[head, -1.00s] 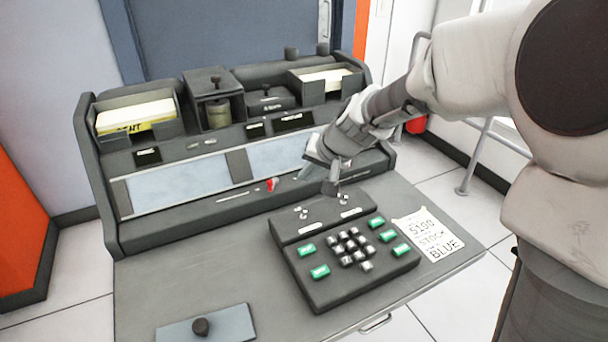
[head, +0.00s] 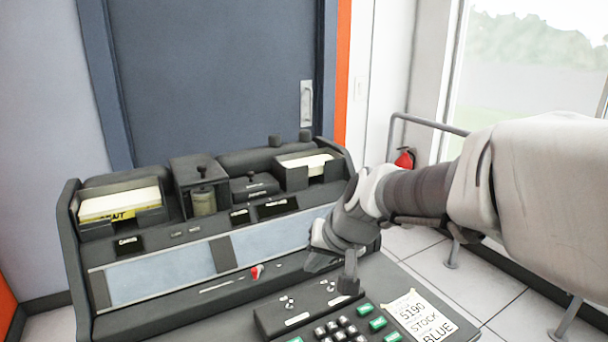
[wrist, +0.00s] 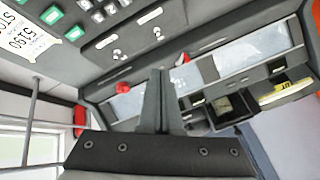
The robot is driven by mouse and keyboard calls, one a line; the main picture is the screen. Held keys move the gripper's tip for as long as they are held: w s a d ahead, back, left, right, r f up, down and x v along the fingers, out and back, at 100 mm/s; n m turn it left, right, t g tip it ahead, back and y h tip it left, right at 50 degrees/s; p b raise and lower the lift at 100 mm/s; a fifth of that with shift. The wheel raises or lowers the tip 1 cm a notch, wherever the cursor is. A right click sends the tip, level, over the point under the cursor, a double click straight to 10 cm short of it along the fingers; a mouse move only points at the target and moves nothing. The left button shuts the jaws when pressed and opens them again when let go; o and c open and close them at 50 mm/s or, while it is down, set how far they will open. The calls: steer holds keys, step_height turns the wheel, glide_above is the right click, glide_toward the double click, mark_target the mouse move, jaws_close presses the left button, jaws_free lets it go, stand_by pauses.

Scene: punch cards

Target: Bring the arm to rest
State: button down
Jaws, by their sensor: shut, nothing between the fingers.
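My arm reaches in from the right in the head view. My gripper (head: 348,284) hangs over the right part of the punch-card machine, close to the back right of the keypad unit (head: 300,312). In the wrist view my gripper (wrist: 161,75) shows its fingers together, with nothing between them. The machine's console (head: 200,240) stands behind the keypad. From the head view I cannot tell whether the fingertips touch anything.
A red switch (head: 257,271) sits on the console ledge. Card trays stand at left (head: 122,211) and right (head: 303,170) on top. A note (head: 420,317) lies right of the keys. A rail (head: 432,123) and a window are at the right.

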steer(key=s+d+r+h, duration=0.1)
steer(key=s+d+h, duration=0.1)
steer(key=s+d, duration=0.6)
steer(key=s+d+r+h, duration=0.2)
steer(key=s+d, duration=0.2)
steer(key=s, duration=0.7)
step_height(320, 180, up, 19)
steer(key=p, duration=1.9)
steer(key=shift+s+d+p, duration=0.15)
steer(key=shift+d+p, duration=0.05)
steer(key=shift+p, duration=0.15)
